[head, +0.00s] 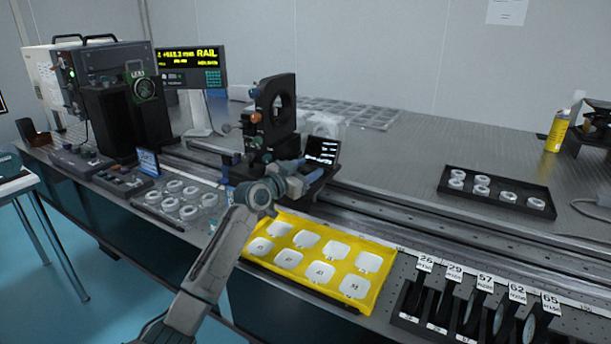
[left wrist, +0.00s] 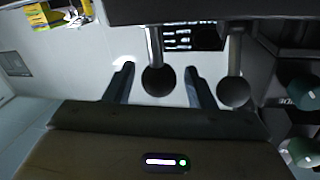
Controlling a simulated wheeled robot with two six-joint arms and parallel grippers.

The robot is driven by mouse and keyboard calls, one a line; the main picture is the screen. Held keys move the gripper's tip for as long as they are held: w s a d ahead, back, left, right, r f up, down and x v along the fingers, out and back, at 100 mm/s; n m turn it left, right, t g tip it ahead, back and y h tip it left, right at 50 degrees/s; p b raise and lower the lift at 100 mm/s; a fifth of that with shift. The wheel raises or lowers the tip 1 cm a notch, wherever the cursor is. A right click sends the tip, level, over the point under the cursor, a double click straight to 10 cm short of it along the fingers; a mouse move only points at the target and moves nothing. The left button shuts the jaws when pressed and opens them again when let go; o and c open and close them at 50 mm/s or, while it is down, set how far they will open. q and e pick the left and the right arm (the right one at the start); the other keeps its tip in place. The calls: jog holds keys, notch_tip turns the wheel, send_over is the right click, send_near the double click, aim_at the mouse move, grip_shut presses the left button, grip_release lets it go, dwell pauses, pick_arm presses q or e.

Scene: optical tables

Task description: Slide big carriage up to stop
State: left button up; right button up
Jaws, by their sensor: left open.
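The big carriage (head: 268,125) is a tall black mount with a large round opening and small coloured knobs, standing on the long rail (head: 360,200). A small dark screen (head: 321,150) sits on its right side. My left gripper (head: 293,183) is at the carriage's lower front. In the left wrist view, its two fingers (left wrist: 159,82) are apart, one on each side of a round-ended dark post (left wrist: 158,78). A second similar post (left wrist: 235,90) stands to the right, outside the fingers. I cannot tell whether the fingers touch the post. The stop is not clearly identifiable. My right gripper is not in view.
A yellow tray (head: 385,258) of white pieces lies in front of the rail. A clear tray (head: 180,200) of rings is to its left. Numbered black holders (head: 480,300) stand at front right. A black tray (head: 497,190) lies behind the rail. A black unit (head: 128,110) stands at left.

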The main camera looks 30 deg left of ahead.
pick_arm(q)
notch_tip(320, 180, up, 3)
jog(key=shift+r, duration=0.1)
jog(key=s+d, duration=0.3)
jog(key=s, duration=0.4)
jog(key=s+d+r, duration=0.1)
jog(key=s+d, duration=0.3)
jog(key=s, duration=0.3)
jog(key=shift+s+r, duration=0.15)
jog(key=shift+r, duration=0.05)
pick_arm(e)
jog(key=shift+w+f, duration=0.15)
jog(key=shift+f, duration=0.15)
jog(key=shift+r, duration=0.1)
